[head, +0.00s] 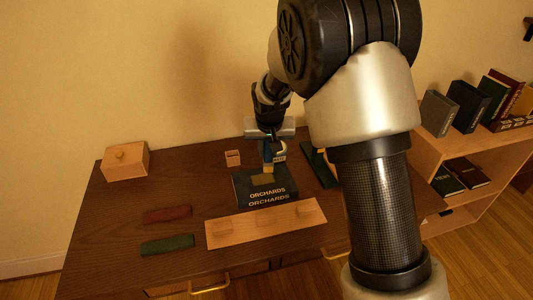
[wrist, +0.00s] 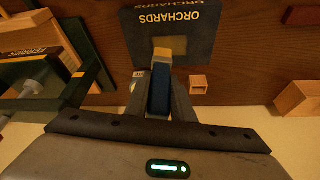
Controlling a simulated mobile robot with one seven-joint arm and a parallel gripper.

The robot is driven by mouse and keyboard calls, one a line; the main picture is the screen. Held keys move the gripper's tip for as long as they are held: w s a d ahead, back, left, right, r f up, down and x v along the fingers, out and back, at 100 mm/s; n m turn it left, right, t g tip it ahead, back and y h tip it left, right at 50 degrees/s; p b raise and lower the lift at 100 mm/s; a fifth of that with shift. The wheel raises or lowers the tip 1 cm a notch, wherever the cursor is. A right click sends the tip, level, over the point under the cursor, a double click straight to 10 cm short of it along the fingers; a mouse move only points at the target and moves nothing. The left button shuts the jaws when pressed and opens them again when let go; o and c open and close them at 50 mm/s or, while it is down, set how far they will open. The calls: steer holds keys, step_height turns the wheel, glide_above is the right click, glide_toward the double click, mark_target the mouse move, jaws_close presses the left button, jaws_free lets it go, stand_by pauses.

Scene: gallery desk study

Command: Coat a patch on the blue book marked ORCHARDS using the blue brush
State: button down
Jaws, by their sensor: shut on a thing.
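The blue book marked ORCHARDS (head: 280,183) lies flat on the desk, and it also shows upside down at the top of the wrist view (wrist: 140,38). A dull yellow patch (head: 262,179) is on its cover, seen too in the wrist view (wrist: 178,43). My gripper (head: 272,145) is above the back of the book, shut on the blue brush (wrist: 160,92). The brush points down, and its pale tip (wrist: 161,56) is at the patch's edge. I cannot tell for sure whether the tip touches the cover.
A wooden board (head: 232,232) lies in front of the book. Red (head: 167,214) and green (head: 167,244) bars lie left. A lidded wooden box (head: 126,161) and a small wooden holder (head: 233,158) stand behind. A bookshelf (head: 445,150) is right.

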steer(key=shift+r+p, duration=0.65)
steer(key=shift+r, duration=0.75)
steer(key=shift+w, duration=0.1)
